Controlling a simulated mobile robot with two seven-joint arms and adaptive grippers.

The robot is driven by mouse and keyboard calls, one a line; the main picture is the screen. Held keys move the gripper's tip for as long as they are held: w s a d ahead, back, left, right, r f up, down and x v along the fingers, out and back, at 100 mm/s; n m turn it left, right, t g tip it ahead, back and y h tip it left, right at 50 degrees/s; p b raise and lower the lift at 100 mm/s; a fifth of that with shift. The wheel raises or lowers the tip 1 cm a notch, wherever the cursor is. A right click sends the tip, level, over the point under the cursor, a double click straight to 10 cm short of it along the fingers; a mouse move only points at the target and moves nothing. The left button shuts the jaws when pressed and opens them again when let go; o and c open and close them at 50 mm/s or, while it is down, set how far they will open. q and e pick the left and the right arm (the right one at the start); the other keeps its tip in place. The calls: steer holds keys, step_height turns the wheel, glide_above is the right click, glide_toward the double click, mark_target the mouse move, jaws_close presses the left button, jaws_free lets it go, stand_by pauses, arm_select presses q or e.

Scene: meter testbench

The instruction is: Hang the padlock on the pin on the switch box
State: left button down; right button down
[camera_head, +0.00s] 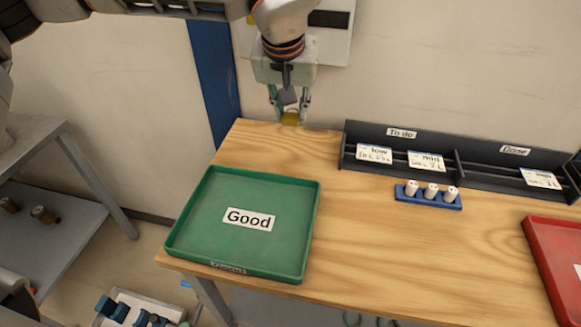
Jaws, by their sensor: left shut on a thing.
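My left gripper (289,104) hangs from the top of the head view, above the back left edge of the table. It is shut on a small yellow padlock (290,119), which shows at the fingertips. The shackle is not clear from here. A pale grey box or panel (335,47) with a dark slot is on the wall behind the gripper and may be the switch box. It is cut off by the top edge and partly covered by my arm. I cannot make out its pin. My right gripper is not in view.
The wooden table (400,270) holds a green "Good" tray (312,225), a blue stand (430,202) with white pegs, a black card rack (400,142) at the back and a red tray (537,255) at right. Bare wood lies between the trays.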

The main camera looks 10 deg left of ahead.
mark_target(292, 170)
arm_select(q)
step_height(292, 170, down, 16)
steer(key=shift+b, duration=0.35)
steer(key=c, duration=1.7)
jaws_free()
